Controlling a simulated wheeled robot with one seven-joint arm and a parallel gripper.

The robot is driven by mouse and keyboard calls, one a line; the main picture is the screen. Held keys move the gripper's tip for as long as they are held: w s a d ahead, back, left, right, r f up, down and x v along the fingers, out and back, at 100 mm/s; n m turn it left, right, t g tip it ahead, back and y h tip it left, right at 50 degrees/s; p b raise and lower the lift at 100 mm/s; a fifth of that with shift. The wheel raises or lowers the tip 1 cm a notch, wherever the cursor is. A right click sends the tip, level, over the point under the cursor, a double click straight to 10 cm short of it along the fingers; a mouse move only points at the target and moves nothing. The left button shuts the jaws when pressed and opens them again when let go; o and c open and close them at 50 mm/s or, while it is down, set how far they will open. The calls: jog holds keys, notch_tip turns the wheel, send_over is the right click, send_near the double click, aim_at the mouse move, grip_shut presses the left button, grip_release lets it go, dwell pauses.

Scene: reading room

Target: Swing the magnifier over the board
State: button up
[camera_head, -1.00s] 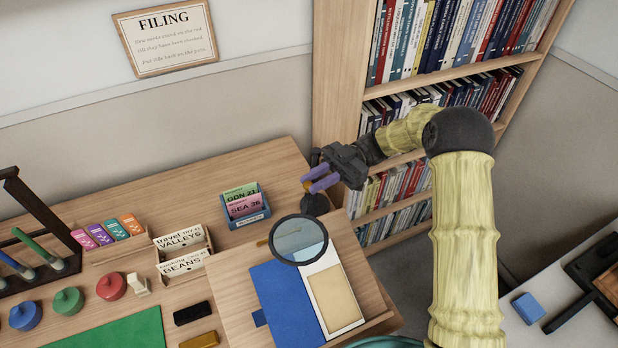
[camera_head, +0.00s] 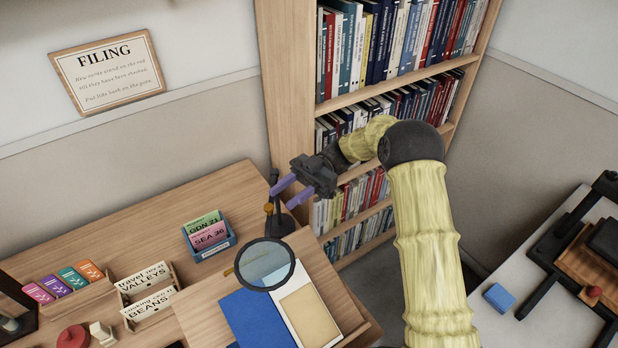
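The magnifier (camera_head: 265,264) is a round, dark-rimmed lens. In the picture it overlaps the upper edge of the slanted wooden board (camera_head: 197,312) and the tops of the blue folder and the pale sheet. Its dark stand (camera_head: 279,224) is on the desk behind the board, with a small orange knob (camera_head: 268,208) near its top. My gripper (camera_head: 283,194) has two purple fingers, spread apart, pointing left and down close to the stand's top. I cannot tell whether a finger touches it. The fingers appear empty.
A tall bookcase (camera_head: 290,90) rises close behind my arm. A side table at right holds a blue block (camera_head: 498,297) and a black press-like frame.

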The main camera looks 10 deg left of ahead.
jog(key=v, duration=0.9)
dwell(0.5)
